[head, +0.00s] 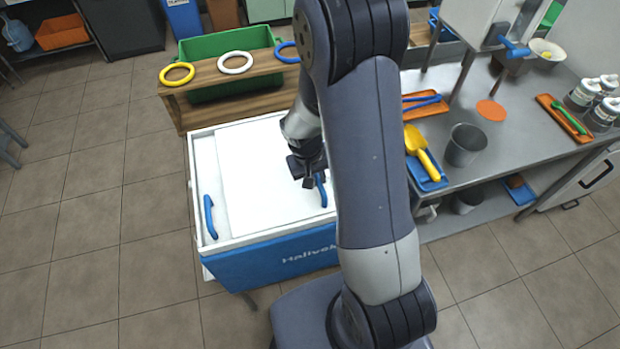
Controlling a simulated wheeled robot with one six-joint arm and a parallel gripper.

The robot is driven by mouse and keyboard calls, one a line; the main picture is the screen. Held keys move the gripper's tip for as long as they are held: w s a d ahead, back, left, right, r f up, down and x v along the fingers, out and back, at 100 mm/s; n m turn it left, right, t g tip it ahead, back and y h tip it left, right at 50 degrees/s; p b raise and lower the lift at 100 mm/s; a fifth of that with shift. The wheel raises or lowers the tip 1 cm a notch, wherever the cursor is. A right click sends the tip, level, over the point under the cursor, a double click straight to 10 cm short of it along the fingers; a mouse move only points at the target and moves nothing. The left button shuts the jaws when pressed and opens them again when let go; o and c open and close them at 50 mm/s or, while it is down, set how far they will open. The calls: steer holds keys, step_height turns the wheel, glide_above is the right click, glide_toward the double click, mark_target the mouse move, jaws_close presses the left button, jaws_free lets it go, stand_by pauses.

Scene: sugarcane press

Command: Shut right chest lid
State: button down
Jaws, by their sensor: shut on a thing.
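The chest is a blue box (275,262) with a white rim and a white top. Its right lid (262,165) is a flat white panel lying level across most of the visible top. A blue handle (322,192) sits near this lid's right edge. My gripper (310,182) is shut on that handle, pointing down. A second blue handle (210,216) is at the left end, on a narrow white strip of the left lid (207,180). My arm hides the chest's right end, so I cannot tell whether there is a gap there.
A wooden stand (200,112) with yellow, white and blue rings and a green crate (222,43) is behind the chest. A steel table (520,135) at the right holds a grey cup (465,145), a yellow scoop (421,147) and trays.

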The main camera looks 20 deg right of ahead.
steer(key=d+b, duration=0.1)
steer(key=d, duration=1.7)
steer(key=shift+d+b, duration=0.35)
steer(key=shift+d, duration=0.05)
steer(key=shift+r, duration=0.1)
steer(key=c, duration=1.5)
jaws_free()
steer(key=shift+d, duration=0.2)
steer(key=shift+o, duration=0.5)
steer(key=shift+a, duration=0.1)
step_height(320, 180, up, 10)
steer(key=a, duration=0.2)
steer(key=shift+r+b, duration=0.25)
steer(key=shift+b, duration=0.1)
